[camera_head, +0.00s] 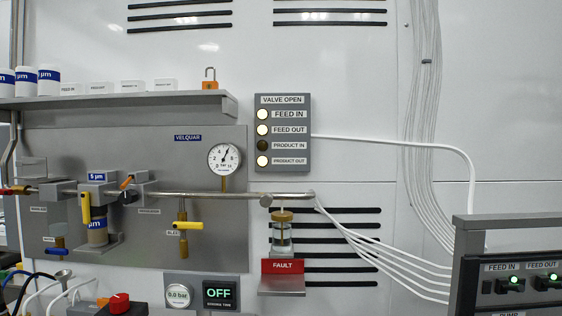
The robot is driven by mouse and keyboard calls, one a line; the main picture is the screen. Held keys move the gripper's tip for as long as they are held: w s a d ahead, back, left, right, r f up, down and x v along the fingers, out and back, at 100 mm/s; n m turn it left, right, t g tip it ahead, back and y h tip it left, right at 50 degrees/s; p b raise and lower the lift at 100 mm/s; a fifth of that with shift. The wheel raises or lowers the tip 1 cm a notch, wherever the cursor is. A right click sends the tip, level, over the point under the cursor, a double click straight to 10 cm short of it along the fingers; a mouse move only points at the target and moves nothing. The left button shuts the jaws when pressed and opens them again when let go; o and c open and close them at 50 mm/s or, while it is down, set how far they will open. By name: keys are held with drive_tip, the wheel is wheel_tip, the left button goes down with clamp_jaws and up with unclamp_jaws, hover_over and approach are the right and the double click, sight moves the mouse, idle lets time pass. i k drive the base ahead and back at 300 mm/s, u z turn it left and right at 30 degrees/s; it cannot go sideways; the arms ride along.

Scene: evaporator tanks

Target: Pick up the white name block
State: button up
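Several small white blocks with printed names stand in a row on the grey shelf (150,101) at the upper left. The leftmost white block (70,89) appears to read FEED IN. To its right are a second white block (98,88), a third white block (132,86) and another white block (163,85) near the padlock. The print on these is too small to read surely. I cannot tell which one the task means. They stand apart from each other. My gripper is not in view.
White canisters with blue bands (49,80) stand left of the blocks. An orange padlock (209,79) is at their right. Below the shelf are a pressure gauge (224,160), pipes and yellow-handled valves (187,226). A switch panel (515,283) is at the lower right.

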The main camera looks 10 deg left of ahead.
sight(133, 85)
drive_tip(key=u, duration=0.55)
drive_tip(key=k, duration=1.3)
drive_tip(key=u, duration=1.1)
drive_tip(key=i, duration=0.75)
drive_tip(key=u, duration=0.55)
drive_tip(key=i, duration=0.85)
drive_tip(key=z, duration=0.4)
drive_tip(key=i, duration=0.8)
drive_tip(key=z, duration=1)
drive_tip(key=i, duration=0.35)
drive_tip(key=z, duration=0.15)
